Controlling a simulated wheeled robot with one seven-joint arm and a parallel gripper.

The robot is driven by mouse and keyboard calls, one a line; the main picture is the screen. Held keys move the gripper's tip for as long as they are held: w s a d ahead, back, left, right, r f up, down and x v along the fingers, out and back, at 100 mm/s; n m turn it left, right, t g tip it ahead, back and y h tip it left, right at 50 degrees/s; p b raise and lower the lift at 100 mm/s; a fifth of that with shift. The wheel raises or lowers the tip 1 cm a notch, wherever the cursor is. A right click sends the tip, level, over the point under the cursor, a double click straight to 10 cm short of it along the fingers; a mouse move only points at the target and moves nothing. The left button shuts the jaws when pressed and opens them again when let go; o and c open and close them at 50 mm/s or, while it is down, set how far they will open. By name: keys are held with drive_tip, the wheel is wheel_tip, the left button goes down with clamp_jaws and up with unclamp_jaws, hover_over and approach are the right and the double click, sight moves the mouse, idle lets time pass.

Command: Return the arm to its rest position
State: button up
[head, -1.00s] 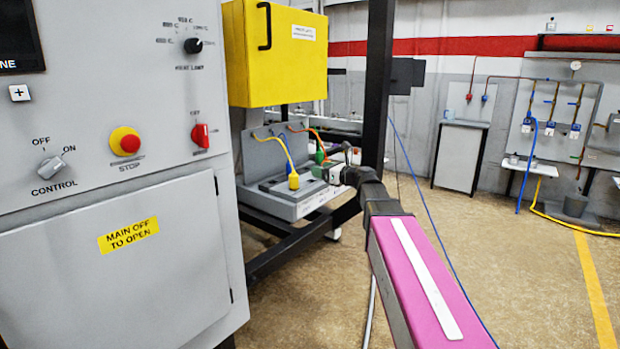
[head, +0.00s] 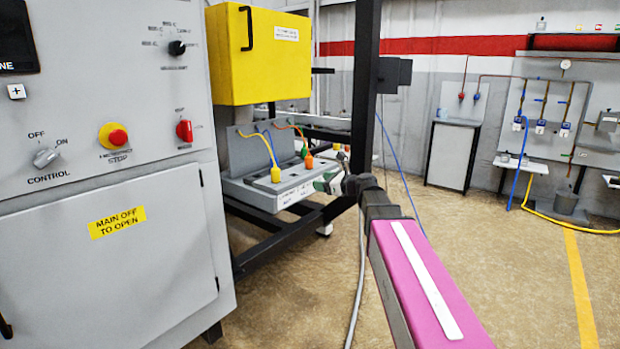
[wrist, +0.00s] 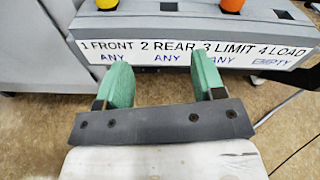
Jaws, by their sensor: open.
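My gripper (wrist: 163,84) shows in the wrist view with its two green fingers apart and nothing between them. Just beyond the fingertips is the front face of a grey connector box (wrist: 170,25), with a label strip reading 1 FRONT, 2 REAR, 3 LIMIT, 4 LOAD. In the head view my gripper (head: 328,182) is small, near the right end of the same box (head: 245,195). My pink arm link (head: 425,280) reaches toward it from the lower right. Whether the fingers touch the box cannot be told.
The control cabinet (head: 110,250) fills the left. A yellow box (head: 262,60) hangs above the connector box, beside a dark post (head: 365,90). Yellow (head: 275,174) and orange (head: 308,162) plugs stand in the box. The floor (head: 500,270) at right is open.

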drive_tip(key=s+d+f+n+g+h, duration=0.25)
drive_tip(key=s+f+n, duration=0.3)
drive_tip(key=f, duration=0.35)
drive_tip(key=s+d+f+n+g+h, duration=0.25)
drive_tip(key=s+f+n, duration=0.3)
drive_tip(key=f, duration=0.45)
drive_tip(key=s+d+f+n+g+h, duration=0.2)
drive_tip(key=s+d+f+n+h, duration=0.25)
drive_tip(key=f, duration=0.45)
drive_tip(key=s+d+f+n+g+h, duration=0.3)
drive_tip(key=s+f+n, duration=0.3)
drive_tip(key=s, duration=0.3)
drive_tip(key=shift+s+d+n+h, duration=0.35)
drive_tip(key=shift+d+n, duration=0.45)
drive_tip(key=shift+n, duration=0.05)
